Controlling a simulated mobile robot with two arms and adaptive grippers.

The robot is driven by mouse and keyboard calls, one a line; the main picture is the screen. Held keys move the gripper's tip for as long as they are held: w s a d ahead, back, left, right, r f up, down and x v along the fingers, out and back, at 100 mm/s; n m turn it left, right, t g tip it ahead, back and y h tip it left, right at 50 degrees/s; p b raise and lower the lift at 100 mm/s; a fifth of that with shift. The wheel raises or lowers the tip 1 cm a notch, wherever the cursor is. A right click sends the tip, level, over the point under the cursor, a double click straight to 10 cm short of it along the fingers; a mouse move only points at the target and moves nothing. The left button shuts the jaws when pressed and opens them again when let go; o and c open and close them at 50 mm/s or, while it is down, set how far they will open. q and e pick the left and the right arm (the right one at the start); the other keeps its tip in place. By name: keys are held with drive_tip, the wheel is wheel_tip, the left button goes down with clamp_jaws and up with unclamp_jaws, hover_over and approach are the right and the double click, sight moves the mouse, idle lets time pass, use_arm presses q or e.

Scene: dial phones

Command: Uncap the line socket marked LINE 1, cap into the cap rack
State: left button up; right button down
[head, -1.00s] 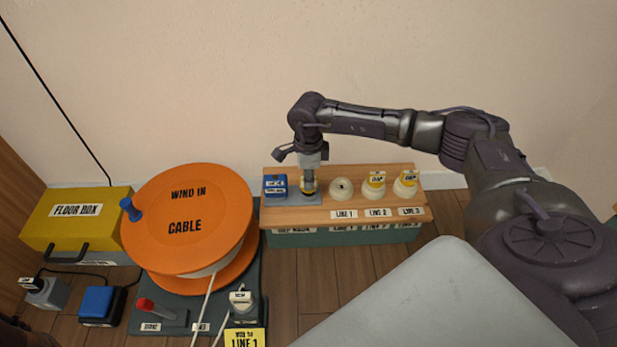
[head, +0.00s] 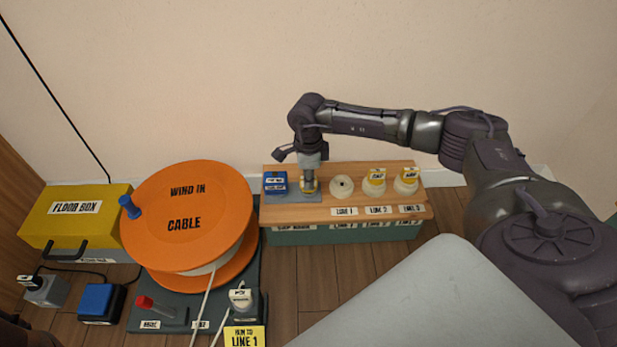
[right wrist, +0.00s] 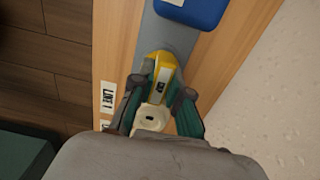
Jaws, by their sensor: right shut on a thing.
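The LINE 1 socket (head: 342,187) is a bare cream round with a dark hole, standing uncapped on the wooden shelf. It also shows in the right wrist view (right wrist: 152,120). My right gripper (head: 309,187) points down just left of it, shut on a yellow-topped cap (right wrist: 160,72). The cap is at the right part of the grey cap rack strip (head: 294,198); whether it rests on the strip or hangs just above is unclear. A blue block (head: 275,183) sits at the strip's left end.
LINE 2 (head: 374,183) and LINE 3 (head: 406,182) sockets wear yellow-topped caps. The orange cable reel (head: 185,215) stands left of the shelf, beside the yellow floor box (head: 75,215). A pale flat surface (head: 440,305) fills the lower right. The wall is close behind the shelf.

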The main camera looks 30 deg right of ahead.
drive_tip(key=shift+f, duration=0.15)
drive_tip(key=c, duration=1.1)
unclamp_jaws()
drive_tip(key=shift+c, duration=1.4)
